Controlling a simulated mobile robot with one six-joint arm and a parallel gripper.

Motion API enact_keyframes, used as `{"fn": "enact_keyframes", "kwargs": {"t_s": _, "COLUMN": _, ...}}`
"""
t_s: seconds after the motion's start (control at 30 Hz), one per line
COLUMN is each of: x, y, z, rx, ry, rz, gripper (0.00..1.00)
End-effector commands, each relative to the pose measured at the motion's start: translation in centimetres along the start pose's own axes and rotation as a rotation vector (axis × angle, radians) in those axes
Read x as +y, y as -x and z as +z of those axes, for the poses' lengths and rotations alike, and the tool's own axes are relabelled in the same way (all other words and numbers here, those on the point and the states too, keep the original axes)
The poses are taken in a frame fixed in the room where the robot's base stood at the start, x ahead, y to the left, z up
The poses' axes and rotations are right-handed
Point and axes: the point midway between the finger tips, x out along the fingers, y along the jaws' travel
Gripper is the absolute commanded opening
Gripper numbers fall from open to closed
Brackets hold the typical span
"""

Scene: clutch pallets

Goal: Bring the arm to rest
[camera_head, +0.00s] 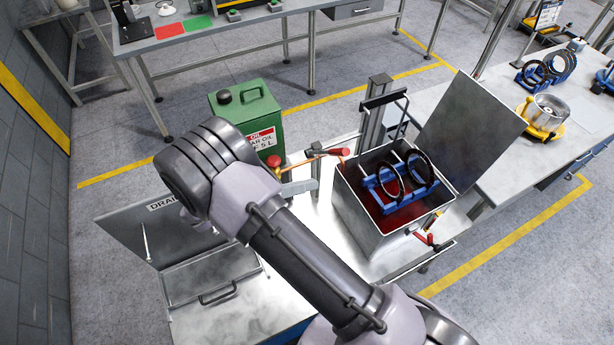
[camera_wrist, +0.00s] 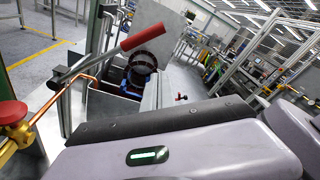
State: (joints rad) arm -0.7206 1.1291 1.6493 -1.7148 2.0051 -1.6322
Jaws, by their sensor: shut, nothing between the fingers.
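My arm crosses the lower middle of the head view, and its bend is at the upper left of the arm. In the wrist view my gripper (camera_wrist: 160,122) fills the lower part as a grey body with a green light and a dark bar. It is shut and empty. An open steel box (camera_head: 352,200) stands to the right of my arm, with a blue rack (camera_head: 400,192) of dark rings inside above reddish liquid. The red-handled lever (camera_wrist: 148,37) is close in front in the wrist view.
A green oil can (camera_head: 232,112) stands behind my arm. A brass valve (camera_wrist: 12,118) with copper pipe is near at left in the wrist view. A bench (camera_head: 560,160) is at right.

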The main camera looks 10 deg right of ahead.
Motion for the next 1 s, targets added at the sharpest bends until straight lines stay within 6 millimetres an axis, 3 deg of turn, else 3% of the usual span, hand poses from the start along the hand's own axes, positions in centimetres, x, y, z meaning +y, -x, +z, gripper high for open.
{"fn": "enact_keyframes", "kwargs": {"t_s": 0.17, "x": -0.1, "y": -0.2, "z": 0.0, "rx": 0.013, "ry": -0.013, "rz": -0.002, "gripper": 0.0}}
{"fn": "enact_keyframes", "kwargs": {"t_s": 0.27, "x": -0.9, "y": -1.7, "z": -0.5, "rx": 0.15, "ry": -0.145, "rz": -0.022, "gripper": 0.0}}
{"fn": "enact_keyframes", "kwargs": {"t_s": 0.4, "x": -4.9, "y": -4.9, "z": -3.8, "rx": 0.57, "ry": -0.6, "rz": -0.126, "gripper": 0.0}}
{"fn": "enact_keyframes", "kwargs": {"t_s": 0.5, "x": -7.8, "y": -5.5, "z": -7.3, "rx": 0.891, "ry": -0.992, "rz": -0.251, "gripper": 0.0}}
{"fn": "enact_keyframes", "kwargs": {"t_s": 0.7, "x": -10.4, "y": -3.1, "z": -13.9, "rx": 1.503, "ry": -1.792, "rz": -0.608, "gripper": 0.0}}
{"fn": "enact_keyframes", "kwargs": {"t_s": 0.8, "x": -10.6, "y": -1.8, "z": -15.4, "rx": 1.754, "ry": -2.09, "rz": -0.791, "gripper": 0.0}}
{"fn": "enact_keyframes", "kwargs": {"t_s": 0.9, "x": -10.7, "y": -1.0, "z": -15.8, "rx": 1.929, "ry": -2.268, "rz": -0.928, "gripper": 0.0}}
{"fn": "enact_keyframes", "kwargs": {"t_s": 0.93, "x": -10.8, "y": -0.9, "z": -15.8, "rx": -1.928, "ry": 2.257, "rz": 0.938, "gripper": 0.0}}
{"fn": "enact_keyframes", "kwargs": {"t_s": 1.0, "x": -11.0, "y": -0.7, "z": -15.7, "rx": -1.885, "ry": 2.191, "rz": 0.933, "gripper": 0.0}}
